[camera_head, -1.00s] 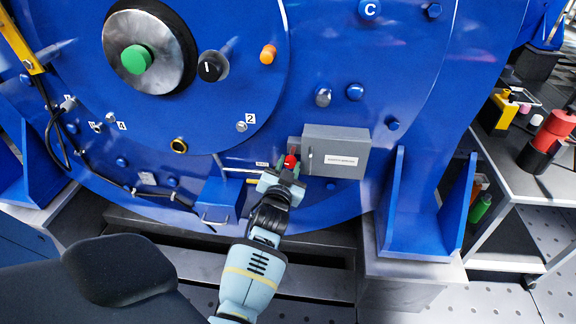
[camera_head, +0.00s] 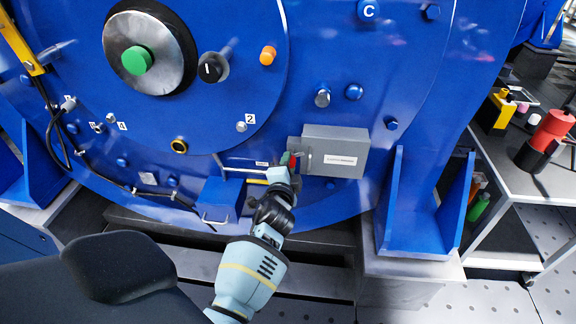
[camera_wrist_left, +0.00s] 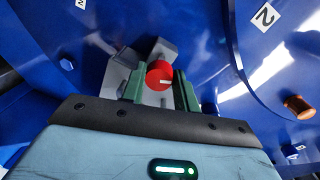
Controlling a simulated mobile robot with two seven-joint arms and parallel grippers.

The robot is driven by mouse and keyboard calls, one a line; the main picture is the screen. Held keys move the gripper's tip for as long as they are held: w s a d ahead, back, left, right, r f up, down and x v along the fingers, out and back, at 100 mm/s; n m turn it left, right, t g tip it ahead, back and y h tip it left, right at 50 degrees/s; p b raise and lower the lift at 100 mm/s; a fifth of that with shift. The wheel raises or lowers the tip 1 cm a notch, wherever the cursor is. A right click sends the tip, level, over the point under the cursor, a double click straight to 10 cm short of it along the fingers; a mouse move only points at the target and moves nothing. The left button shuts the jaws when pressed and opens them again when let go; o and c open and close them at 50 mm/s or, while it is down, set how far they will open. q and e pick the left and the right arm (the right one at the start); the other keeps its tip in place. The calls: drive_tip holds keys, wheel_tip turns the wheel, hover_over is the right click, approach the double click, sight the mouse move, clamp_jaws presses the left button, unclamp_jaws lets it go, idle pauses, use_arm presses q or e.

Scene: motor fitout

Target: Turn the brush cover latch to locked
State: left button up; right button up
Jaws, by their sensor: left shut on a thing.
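The brush cover looks like a grey box (camera_head: 333,160) with a white label on the blue motor face. The latch is a small red knob (camera_head: 293,160) at the box's left side. My left gripper (camera_head: 288,164) is at the knob and partly hides it. In the left wrist view, the red knob (camera_wrist_left: 159,74) sits between the two green fingers of my left gripper (camera_wrist_left: 158,90), which is shut on it. A short white mark on the knob lies nearly level in that view. Grey metal shows behind the knob. My right gripper is not in view.
A small blue box (camera_head: 218,205) with a wire handle and a thin metal rod (camera_head: 243,170) are just left of the gripper. A blue bracket (camera_head: 413,215) stands to the right. A bench (camera_head: 530,170) with bottles is at the far right.

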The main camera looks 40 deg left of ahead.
use_arm(q)
drive_tip(key=m, duration=0.4)
drive_tip(key=shift+r, duration=0.1)
drive_tip(key=shift+m, duration=0.3)
idle(0.4)
drive_tip(key=o, duration=1)
drive_tip(key=shift+c, duration=0.2)
drive_tip(key=shift+p, duration=0.3)
drive_tip(key=v, duration=0.7)
drive_tip(key=shift+s+d+p, duration=0.3)
drive_tip(key=shift+p, duration=0.15)
